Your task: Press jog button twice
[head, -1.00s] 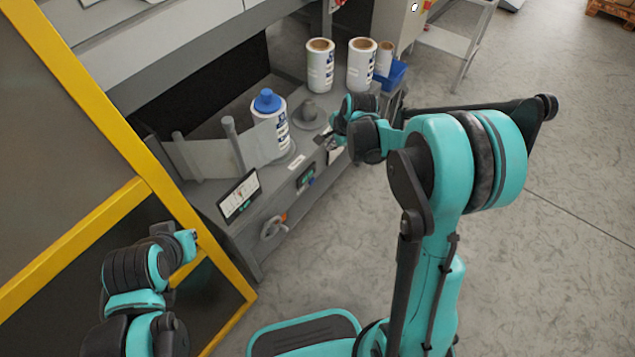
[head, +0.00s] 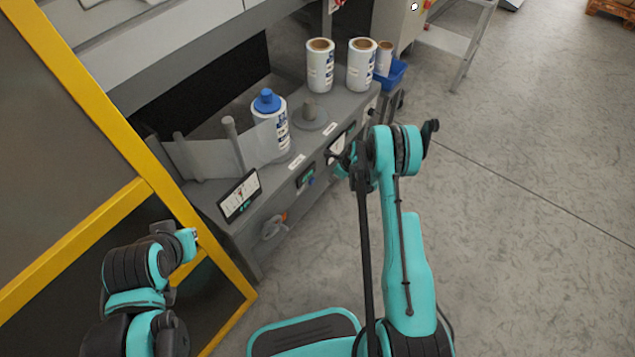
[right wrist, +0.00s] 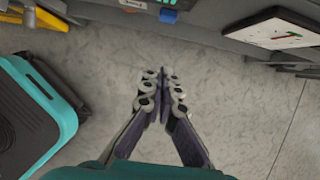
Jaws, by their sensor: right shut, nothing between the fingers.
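A small blue button (head: 311,181) sits on the grey machine's front, just below a small dark panel with a green display (head: 305,174). I cannot read a jog label. The blue button also shows at the top edge of the right wrist view (right wrist: 168,16). My right gripper (head: 335,157) is in front of the machine, to the right of the button and apart from it. In the right wrist view its fingers (right wrist: 162,96) are together and empty, over bare floor.
A tilted touchscreen (head: 239,195) and a handwheel (head: 273,226) are left of the button. A white gauge (right wrist: 283,29) is on the machine front. A blue-capped bottle (head: 269,123) and white rolls (head: 320,66) stand on the ledge. A yellow frame (head: 100,135) bounds the left. Floor at right is clear.

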